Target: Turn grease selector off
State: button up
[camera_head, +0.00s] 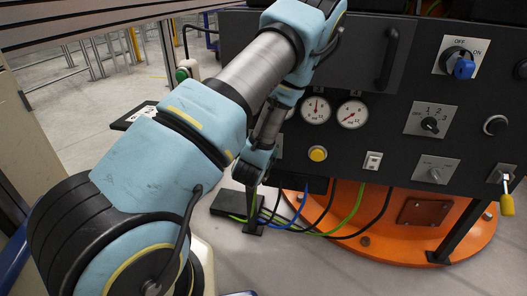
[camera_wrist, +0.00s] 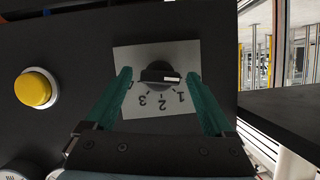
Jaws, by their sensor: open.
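A black selector knob (camera_wrist: 158,78) sits on a pale plate marked 1, 2, 3, which appear upside down in the wrist view. Its grip bar lies about level there, with a pale stripe along it. No "off" mark or name shows on the plate. My gripper (camera_wrist: 157,75) is open, with one teal finger on each side of the knob and a gap on both sides. In the head view my gripper (camera_head: 250,172) is at the panel's left end, left of the yellow button, and the arm largely hides this knob.
A yellow button (camera_head: 317,153) is beside the knob. Cables (camera_head: 310,228) hang below.

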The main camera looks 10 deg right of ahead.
jog(key=p+v, duration=0.2)
jog(key=v, duration=0.8)
jog(key=shift+s, duration=0.3)
jog(key=shift+w+a+r, duration=0.1)
jog(key=shift+a, duration=0.05)
jog(key=a+r+n+g+y, duration=0.4)
jog(key=a+g, duration=0.1)
jog(key=a, duration=0.3)
jog(key=s+a+r+n+g, duration=0.1)
jog(key=s+a+r+g, duration=0.5)
jog(key=s+a+r, duration=0.35)
notch_tip(320, 180, up, 21)
jog(key=p, duration=2)
jog(key=shift+s+r+y, duration=0.25)
jog(key=shift+s+y, duration=0.05)
jog(key=shift+s, duration=0.15)
